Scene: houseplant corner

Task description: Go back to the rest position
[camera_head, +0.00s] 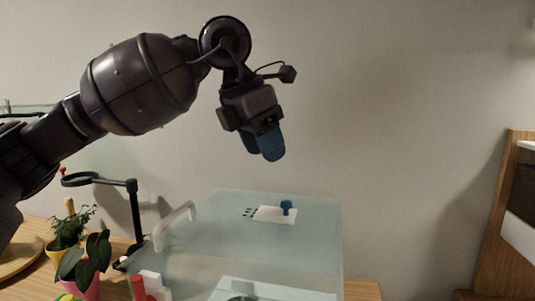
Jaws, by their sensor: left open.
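My left gripper (264,150) hangs from the left arm near the upper middle of the head view. Its blue fingers point down and are open, with nothing seen between them. It is in the air in front of the wall, above the pale translucent surface (225,240) and apart from it. My right gripper is not in view.
A white card (268,214) with a blue knob-like piece (287,206) is on the translucent surface. A dark ring stand (133,208), a plant in a pink pot (88,287) and a red-capped item (138,287) stand at lower left. A wooden frame (497,225) is at right.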

